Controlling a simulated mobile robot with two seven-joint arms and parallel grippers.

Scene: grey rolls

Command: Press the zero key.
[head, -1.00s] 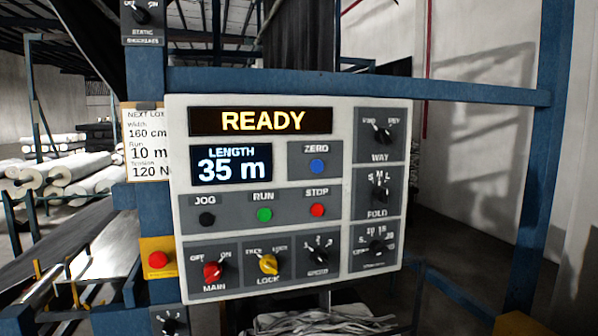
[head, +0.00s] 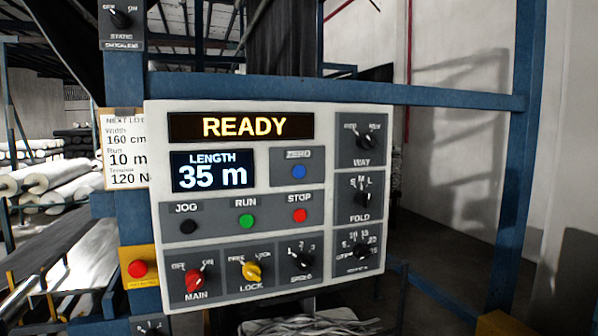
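The zero key is a round blue button (head: 299,172) under the label ZERO, on a grey plate at the upper middle of the white control panel (head: 260,107). Left of it, the length display (head: 212,171) reads 35 m. Above, the status display (head: 241,127) reads READY. Nothing covers the key. Neither of my grippers shows in the head view.
Black JOG (head: 188,227), green RUN (head: 247,221) and red STOP (head: 300,215) buttons sit below the zero key. Red MAIN (head: 194,281) and yellow LOCK (head: 252,271) knobs are lower. A red button on a yellow box (head: 138,269) is at left. Blue posts frame the panel.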

